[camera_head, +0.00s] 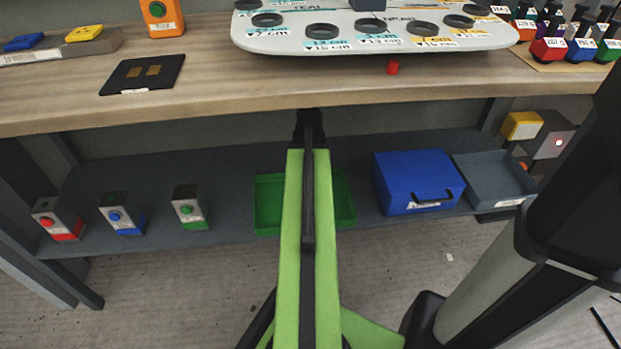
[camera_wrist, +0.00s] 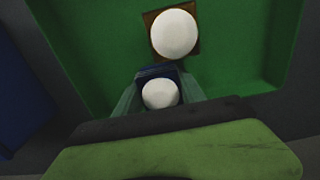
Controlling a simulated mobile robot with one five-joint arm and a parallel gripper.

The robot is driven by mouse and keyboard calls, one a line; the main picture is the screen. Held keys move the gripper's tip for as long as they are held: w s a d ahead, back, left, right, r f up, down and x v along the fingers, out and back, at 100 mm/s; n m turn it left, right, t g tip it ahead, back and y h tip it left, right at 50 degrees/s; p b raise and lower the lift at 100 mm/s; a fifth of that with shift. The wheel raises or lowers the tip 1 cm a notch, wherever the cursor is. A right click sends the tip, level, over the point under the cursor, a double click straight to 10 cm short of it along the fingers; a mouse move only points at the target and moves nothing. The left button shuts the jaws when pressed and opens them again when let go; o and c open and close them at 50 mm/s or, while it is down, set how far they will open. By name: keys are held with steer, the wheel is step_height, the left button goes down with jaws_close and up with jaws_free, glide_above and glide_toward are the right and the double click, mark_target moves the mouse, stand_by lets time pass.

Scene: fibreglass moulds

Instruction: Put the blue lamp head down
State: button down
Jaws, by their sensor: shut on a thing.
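In the wrist view my gripper (camera_wrist: 159,96) is shut on the blue lamp head (camera_wrist: 159,90), a dark blue square base with a white round top. It is over the green tray (camera_wrist: 80,35), close to its near side. A second lamp head (camera_wrist: 174,34) with a brown square base and white round top is in the tray, just beyond the held one. I cannot tell whether the blue lamp head touches the tray floor. In the head view the green tray (camera_head: 268,205) is on the lower shelf, partly behind my green arm, which hides the lamp heads.
A blue box (camera_head: 415,180) and a grey tray (camera_head: 493,178) stand right of the green tray. Several button boxes (camera_head: 187,207) stand to its left on the shelf.

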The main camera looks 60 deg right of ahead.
steer(key=shift+f, duration=0.2)
steer(key=c, duration=0.7)
jaws_free()
steer(key=shift+r, duration=0.1)
step_height(320, 180, up, 9)
steer(key=p, duration=0.8)
steer(key=shift+f+p, duration=0.2)
steer(key=shift+p, duration=0.1)
steer(key=shift+f, duration=0.15)
